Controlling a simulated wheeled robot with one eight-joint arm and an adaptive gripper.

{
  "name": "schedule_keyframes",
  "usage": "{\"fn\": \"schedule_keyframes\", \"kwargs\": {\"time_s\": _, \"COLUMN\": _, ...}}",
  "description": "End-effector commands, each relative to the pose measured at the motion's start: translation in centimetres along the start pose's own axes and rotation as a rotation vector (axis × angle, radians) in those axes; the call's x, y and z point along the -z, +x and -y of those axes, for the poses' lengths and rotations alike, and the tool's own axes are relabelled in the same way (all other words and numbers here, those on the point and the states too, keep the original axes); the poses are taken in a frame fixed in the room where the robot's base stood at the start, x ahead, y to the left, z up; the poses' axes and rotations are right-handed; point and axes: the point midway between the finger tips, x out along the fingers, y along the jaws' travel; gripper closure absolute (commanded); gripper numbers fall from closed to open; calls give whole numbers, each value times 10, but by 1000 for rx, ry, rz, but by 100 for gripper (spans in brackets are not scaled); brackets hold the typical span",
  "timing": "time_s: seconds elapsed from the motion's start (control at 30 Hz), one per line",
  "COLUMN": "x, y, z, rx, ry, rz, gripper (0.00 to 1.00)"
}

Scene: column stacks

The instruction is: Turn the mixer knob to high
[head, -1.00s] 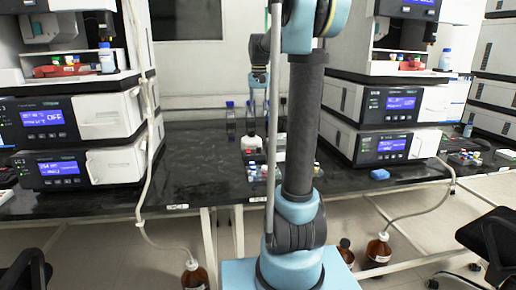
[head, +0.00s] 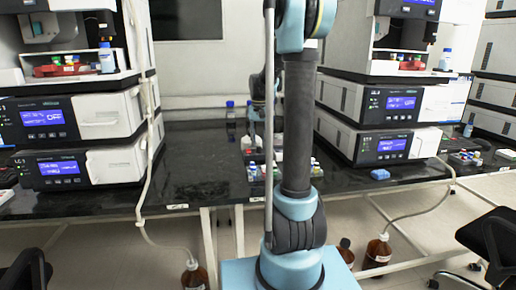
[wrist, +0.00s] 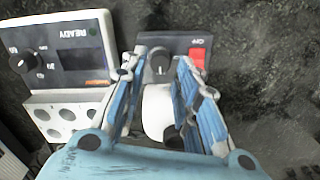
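The mixer (wrist: 180,43) is a small box with a dark panel, a red switch (wrist: 198,57) and a white round part in front, seen upside down in the wrist view. Its dark knob (wrist: 160,61) has a pale mark. My gripper (wrist: 161,66) is open, with its blue-sided fingers on either side of the knob and the white part. I cannot tell whether either finger touches the knob. In the head view my own arm hides the gripper and most of the mixer.
A white device (wrist: 75,62) marked READY, with its own knob (wrist: 25,62) and a block of wells (wrist: 66,117), stands left of the mixer. The dark bench (head: 200,170) has column stacks (head: 75,120) at left and right. A blue item (head: 380,174) lies near the front edge.

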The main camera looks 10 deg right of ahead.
Motion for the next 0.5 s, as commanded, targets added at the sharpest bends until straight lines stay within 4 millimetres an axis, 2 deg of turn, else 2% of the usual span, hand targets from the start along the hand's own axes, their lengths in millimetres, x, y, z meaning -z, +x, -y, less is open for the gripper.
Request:
{"fn": "schedule_keyframes", "kwargs": {"time_s": 0.2, "x": 0, "y": 25, "z": 0, "rx": 0, "ry": 0, "rz": 0, "gripper": 71}}
{"fn": "schedule_keyframes", "kwargs": {"time_s": 0.5, "x": 0, "y": 34, "z": 0, "rx": 0, "ry": 0, "rz": 0, "gripper": 71}}
